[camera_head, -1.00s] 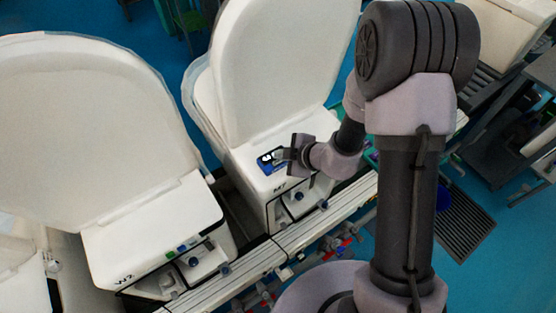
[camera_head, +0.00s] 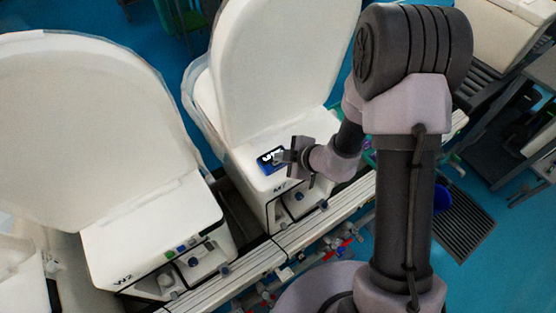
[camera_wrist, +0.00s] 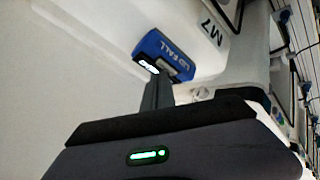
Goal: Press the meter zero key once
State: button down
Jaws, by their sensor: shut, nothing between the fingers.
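The meter (camera_head: 270,164) is a small blue box with a lit display, on the white top of the unit marked M7. In the wrist view the meter (camera_wrist: 163,50) shows the words LID FALL on its blue side and a bright display near my fingertips. My gripper (camera_head: 281,156) is shut and empty, at the right side of the meter. In the wrist view my gripper (camera_wrist: 157,88) points at the meter, its tips overlapping the lower edge of the display. I cannot tell whether they touch. The zero key cannot be made out.
A raised white lid (camera_head: 270,70) stands behind the meter. A second white unit (camera_head: 150,235), marked W2, is at the left with its own lid up. A pale rail (camera_head: 310,228) with valves and pipes runs along the front of the units.

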jog(key=shift+f, duration=0.25)
dwell(0.4)
jog(key=shift+r+p, duration=0.85)
jog(key=shift+p, duration=0.05)
notch_tip(320, 180, up, 5)
jog(key=p, duration=0.5)
dwell(0.4)
